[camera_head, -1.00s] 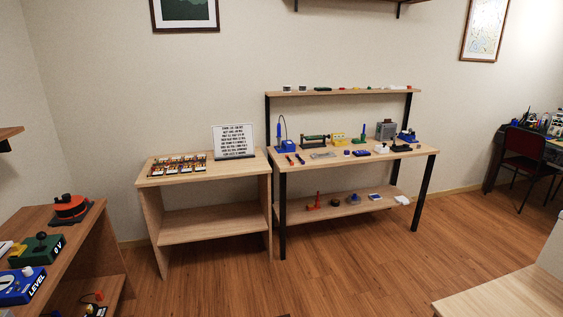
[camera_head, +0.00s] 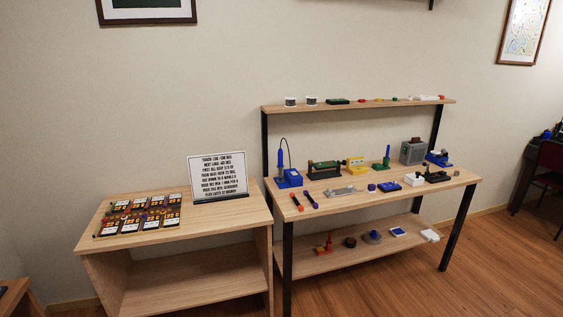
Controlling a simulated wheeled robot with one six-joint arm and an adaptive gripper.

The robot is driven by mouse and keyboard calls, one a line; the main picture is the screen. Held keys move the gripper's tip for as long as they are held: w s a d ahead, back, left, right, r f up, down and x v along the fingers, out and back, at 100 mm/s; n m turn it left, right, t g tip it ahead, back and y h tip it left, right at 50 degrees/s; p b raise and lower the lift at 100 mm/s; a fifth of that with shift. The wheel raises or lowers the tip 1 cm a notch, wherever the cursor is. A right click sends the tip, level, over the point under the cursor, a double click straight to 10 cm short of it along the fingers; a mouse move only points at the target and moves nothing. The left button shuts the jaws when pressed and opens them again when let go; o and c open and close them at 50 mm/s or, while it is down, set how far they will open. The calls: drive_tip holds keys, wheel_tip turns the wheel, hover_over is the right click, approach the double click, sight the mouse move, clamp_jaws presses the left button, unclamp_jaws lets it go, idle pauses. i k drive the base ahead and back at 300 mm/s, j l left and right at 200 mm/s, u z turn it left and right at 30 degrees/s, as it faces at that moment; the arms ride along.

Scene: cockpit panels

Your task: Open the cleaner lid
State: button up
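The workbench (camera_head: 335,212) stands ahead, right of centre, with black legs, a raised back shelf and a lower shelf. I cannot tell for sure which thing is the cleaner. Small round things that could be it are a dark blue one (camera_head: 371,187) on the bench top, and a dark brown one (camera_head: 349,242) and a blue-grey one (camera_head: 372,237) on the lower shelf. They are too small to tell whether any has a lid, open or shut. My gripper is not in view.
A blue soldering stand (camera_head: 289,179), a green-black device (camera_head: 323,169) and a grey box (camera_head: 413,152) stand on the bench. The floor (camera_head: 400,285) in front right is clear.

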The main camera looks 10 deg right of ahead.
sight(414, 177)
drive_tip(key=i+z, duration=0.1)
drive_tip(key=i, duration=0.45)
drive_tip(key=i+j, duration=0.1)
drive_tip(key=i, duration=0.5)
drive_tip(key=i+j+z, duration=0.15)
drive_tip(key=i, duration=0.4)
drive_tip(key=i+z, duration=0.25)
drive_tip(key=i, duration=0.15)
drive_tip(key=i+j+z, duration=0.5)
drive_tip(key=i, duration=0.25)
drive_tip(key=i+l, duration=0.15)
drive_tip(key=i, duration=0.2)
